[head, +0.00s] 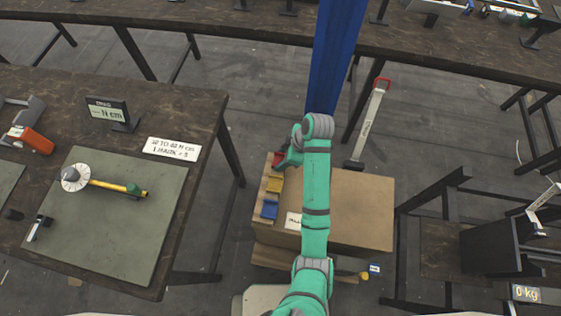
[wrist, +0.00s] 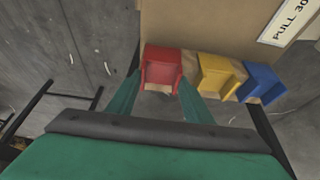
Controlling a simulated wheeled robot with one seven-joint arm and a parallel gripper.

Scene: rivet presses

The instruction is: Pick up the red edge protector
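The red edge protector (wrist: 161,66) sits on the edge of a cardboard box (wrist: 200,25). In the head view, a small part of the red protector (head: 277,157) shows beside my gripper (head: 284,162), which hides the rest. In the wrist view, my gripper (wrist: 160,88) is open, with one green finger at each side of the red protector's near end. The fingertips look close to its sides; I cannot tell whether they touch. A yellow protector (wrist: 215,75) and a blue protector (wrist: 260,82) sit in line with it along the same edge.
A blue column (head: 334,60) rises behind the box. A hand truck-like grey bar with a red handle (head: 371,120) leans beside it. Workbenches stand at left (head: 200,105) and at the back (head: 460,55). A dark frame (head: 440,225) stands at right.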

